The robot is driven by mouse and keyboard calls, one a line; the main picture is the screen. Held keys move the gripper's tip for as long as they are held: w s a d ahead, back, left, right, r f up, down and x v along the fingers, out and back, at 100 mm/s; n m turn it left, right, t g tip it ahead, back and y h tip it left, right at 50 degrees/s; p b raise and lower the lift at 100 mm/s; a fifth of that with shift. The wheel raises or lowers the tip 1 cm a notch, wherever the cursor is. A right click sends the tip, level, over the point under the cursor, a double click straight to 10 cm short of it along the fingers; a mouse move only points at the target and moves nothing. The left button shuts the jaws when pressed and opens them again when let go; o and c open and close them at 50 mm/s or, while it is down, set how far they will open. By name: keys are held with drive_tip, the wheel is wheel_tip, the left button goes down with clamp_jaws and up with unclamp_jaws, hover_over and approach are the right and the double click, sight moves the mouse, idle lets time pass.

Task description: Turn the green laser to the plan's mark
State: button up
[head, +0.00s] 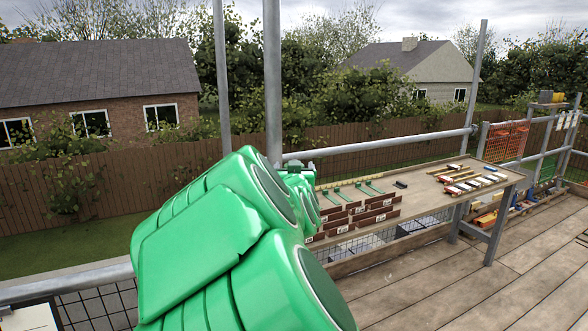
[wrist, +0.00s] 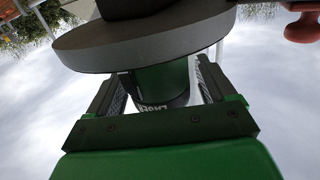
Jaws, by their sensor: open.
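My gripper (wrist: 160,92) is open, with one finger on each side of the green cylinder. I cannot tell whether the fingers touch it. In the head view my green arm covers most of the gripper and I cannot make out the laser there. The plan's mark is not visible in either view.
A workbench (head: 430,190) holds tile stacks (head: 358,217), green hooks and strips. Scaffold poles (head: 273,80) stand close behind my arm. A pale sheet (head: 32,317) lies at lower left. A red knob (wrist: 302,27) sits near the disc. The plank deck (head: 465,285) at right is mostly clear.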

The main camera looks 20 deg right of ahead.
drive_tip(key=shift+w+d, duration=0.25)
drive_tip(key=shift+w, duration=0.25)
drive_tip(key=c, duration=1)
drive_tip(key=shift+o, duration=0.2)
drive_tip(key=shift+f+n+t+y, duration=0.1)
drive_tip(key=shift+n+t+y, duration=0.4)
drive_tip(key=shift+n+y, duration=0.75)
drive_tip(key=shift+w+a+n+t+y, duration=0.15)
drive_tip(key=shift+n+y, duration=0.25)
drive_tip(key=shift+y, duration=0.5)
drive_tip(key=shift+s+a+n+t+y, duration=0.15)
drive_tip(key=shift+n+y, duration=0.2)
drive_tip(key=shift+y, duration=0.5)
drive_tip(key=shift+w, duration=0.1)
drive_tip(key=o, duration=1)
drive_tip(key=shift+c, duration=0.2)
